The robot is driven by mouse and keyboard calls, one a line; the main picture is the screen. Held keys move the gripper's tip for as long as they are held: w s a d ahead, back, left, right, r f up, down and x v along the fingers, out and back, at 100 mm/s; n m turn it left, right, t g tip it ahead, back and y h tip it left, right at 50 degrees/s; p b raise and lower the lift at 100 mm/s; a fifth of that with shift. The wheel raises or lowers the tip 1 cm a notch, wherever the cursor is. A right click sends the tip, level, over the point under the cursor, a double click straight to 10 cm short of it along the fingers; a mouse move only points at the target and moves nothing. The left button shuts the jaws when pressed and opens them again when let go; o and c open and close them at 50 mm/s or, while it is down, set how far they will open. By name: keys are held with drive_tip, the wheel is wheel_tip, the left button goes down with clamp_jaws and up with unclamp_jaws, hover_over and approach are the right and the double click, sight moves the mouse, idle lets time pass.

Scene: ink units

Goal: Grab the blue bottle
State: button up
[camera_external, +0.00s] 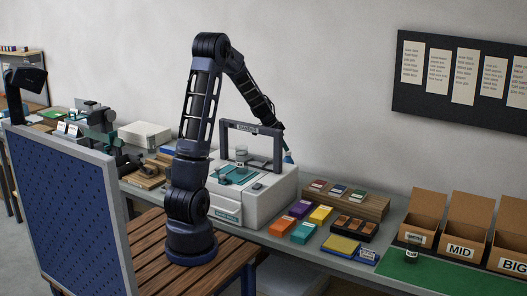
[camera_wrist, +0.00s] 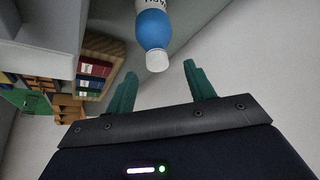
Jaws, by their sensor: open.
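The blue bottle (camera_wrist: 153,27) has a white cap and a pale label. In the wrist view it is at the top centre, its cap pointing toward my gripper (camera_wrist: 157,82). My two green fingers are spread apart, with the cap just ahead of the gap between them and nothing held. In the external view my gripper is mostly hidden behind the grey-framed machine. A small blue piece of the bottle (camera_external: 289,157) shows at the machine's right rear edge, and the rest of it is hidden.
A white machine with a grey frame (camera_external: 262,205) stands beside the bottle. To its right are coloured ink blocks (camera_external: 305,232), a wooden rack (camera_external: 345,203) and open cardboard boxes (camera_external: 465,226). The wall is close behind the bench.

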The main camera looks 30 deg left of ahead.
sight(288, 153)
drive_tip(key=shift+x, duration=2.75)
drive_tip(key=shift+s+d, duration=0.1)
drive_tip(key=shift+s, duration=0.1)
clamp_jaws()
